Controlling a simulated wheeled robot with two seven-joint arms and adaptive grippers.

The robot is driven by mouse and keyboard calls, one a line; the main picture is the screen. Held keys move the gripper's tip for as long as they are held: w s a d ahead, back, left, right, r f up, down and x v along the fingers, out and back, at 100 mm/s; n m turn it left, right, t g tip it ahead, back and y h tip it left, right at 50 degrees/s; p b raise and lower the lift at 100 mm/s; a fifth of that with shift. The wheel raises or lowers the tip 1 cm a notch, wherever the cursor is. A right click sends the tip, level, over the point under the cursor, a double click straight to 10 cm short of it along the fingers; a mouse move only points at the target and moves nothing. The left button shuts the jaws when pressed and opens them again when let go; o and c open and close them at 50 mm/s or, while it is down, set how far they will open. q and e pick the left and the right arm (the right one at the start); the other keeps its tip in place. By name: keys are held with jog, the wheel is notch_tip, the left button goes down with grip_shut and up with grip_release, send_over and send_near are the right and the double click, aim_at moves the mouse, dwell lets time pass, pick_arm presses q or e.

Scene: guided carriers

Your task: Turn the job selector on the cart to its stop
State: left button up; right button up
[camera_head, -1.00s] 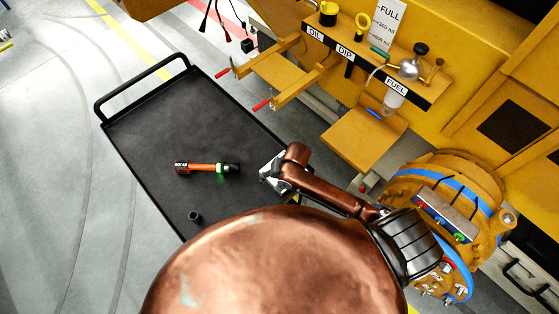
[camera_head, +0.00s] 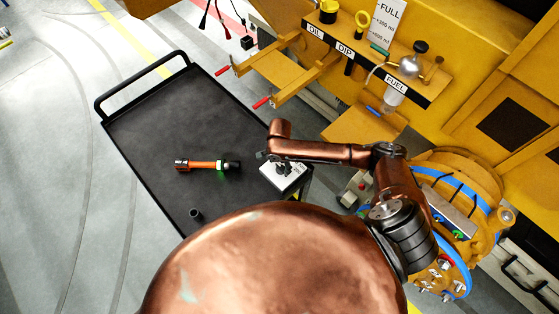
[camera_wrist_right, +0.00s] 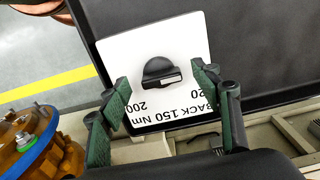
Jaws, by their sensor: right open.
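The job selector is a black knob (camera_wrist_right: 160,74) on a white plate (camera_wrist_right: 185,45) printed "BACK 150 Nm", "200" and a partly hidden "20". The knob has a light pointer mark on its lower right side. In the head view the white plate (camera_head: 294,180) lies at the right edge of the black cart (camera_head: 150,130). My right gripper (camera_wrist_right: 160,80) is open, its green fingers apart on either side of the knob and plate. I cannot tell whether they touch the plate. In the head view my right gripper (camera_head: 272,158) is small beside the plate. My left gripper is not in view.
An orange and black tool with a green ring (camera_head: 207,165) lies on the cart, with a small black socket (camera_head: 195,214) below it. A yellow machine (camera_head: 470,80) with red-tipped rails stands right of the cart. The cart's left part is clear.

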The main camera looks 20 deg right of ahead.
jog(key=shift+f, duration=1)
jog(key=c, duration=1.2)
jog(key=shift+r+m+p, duration=0.15)
jog(key=shift+m+p, duration=0.15)
jog(key=shift+p, duration=0.35)
jog(key=shift+m+p, duration=0.8)
jog(key=shift+p, duration=0.35)
jog(key=shift+m+p, duration=0.4)
jog(key=shift+p, duration=0.1)
jog(key=shift+w, duration=0.1)
